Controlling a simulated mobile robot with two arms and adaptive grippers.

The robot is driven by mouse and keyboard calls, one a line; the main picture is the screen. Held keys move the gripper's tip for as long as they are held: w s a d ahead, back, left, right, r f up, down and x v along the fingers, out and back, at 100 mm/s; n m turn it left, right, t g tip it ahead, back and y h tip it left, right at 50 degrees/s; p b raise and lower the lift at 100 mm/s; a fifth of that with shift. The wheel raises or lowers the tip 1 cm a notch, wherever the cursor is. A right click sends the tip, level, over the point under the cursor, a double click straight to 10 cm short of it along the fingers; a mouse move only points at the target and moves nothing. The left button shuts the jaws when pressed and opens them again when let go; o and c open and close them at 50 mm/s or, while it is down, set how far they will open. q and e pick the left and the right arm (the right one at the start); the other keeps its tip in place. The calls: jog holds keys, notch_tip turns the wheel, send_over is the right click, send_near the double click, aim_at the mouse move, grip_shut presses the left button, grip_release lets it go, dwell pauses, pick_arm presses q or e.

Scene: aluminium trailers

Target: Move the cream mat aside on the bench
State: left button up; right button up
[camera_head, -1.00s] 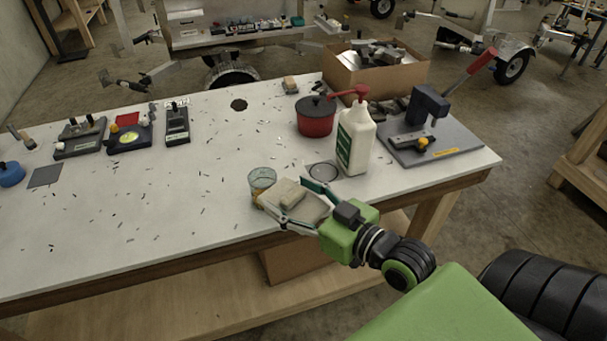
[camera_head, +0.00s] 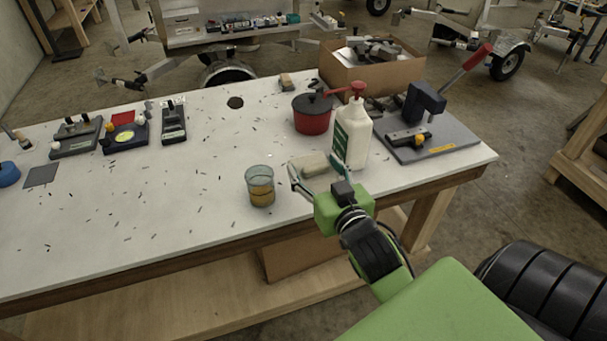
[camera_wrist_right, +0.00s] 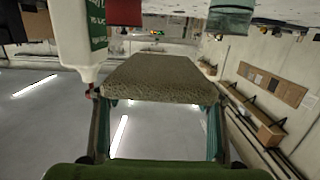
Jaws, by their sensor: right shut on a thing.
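The cream mat (camera_head: 310,165) is between the fingers of my right gripper (camera_head: 316,170), on the near right part of the white bench (camera_head: 210,205). In the right wrist view the mat (camera_wrist_right: 158,78) is a thick, rough beige slab spanning the space between the two fingers (camera_wrist_right: 158,118). My right gripper is shut on it. Whether the mat touches the bench top cannot be told. The white pump bottle (camera_head: 352,135) stands close to the right finger. A glass with amber liquid (camera_head: 261,187) stands to the left of the mat. My left gripper is out of view.
A red lidded pot (camera_head: 312,115) stands behind the mat. A grey press with a base plate (camera_head: 440,140) is at the right end, and a cardboard box (camera_head: 372,80) at the back. The bench left of the glass is mostly clear, with small dark scraps.

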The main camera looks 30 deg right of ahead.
jog(key=w+d+f, duration=0.1)
jog(key=w+f, duration=0.1)
jog(key=w, duration=0.2)
jog(key=w+d+f, duration=0.2)
jog(key=w+f, duration=0.1)
jog(key=w, duration=0.1)
jog(key=w+d+f+p, duration=0.1)
jog(key=w+d+f, duration=0.1)
jog(key=w+f, duration=0.1)
jog(key=shift+w+f, duration=0.25)
jog(key=shift+w, duration=0.15)
jog(key=f, duration=0.1)
jog(key=w+f, duration=0.1)
jog(key=f, duration=0.1)
jog(key=shift+w+d, duration=0.1)
jog(key=shift+d, duration=0.1)
jog(key=shift+f, duration=0.55)
jog(key=shift+f, duration=0.2)
jog(key=o, duration=1.1)
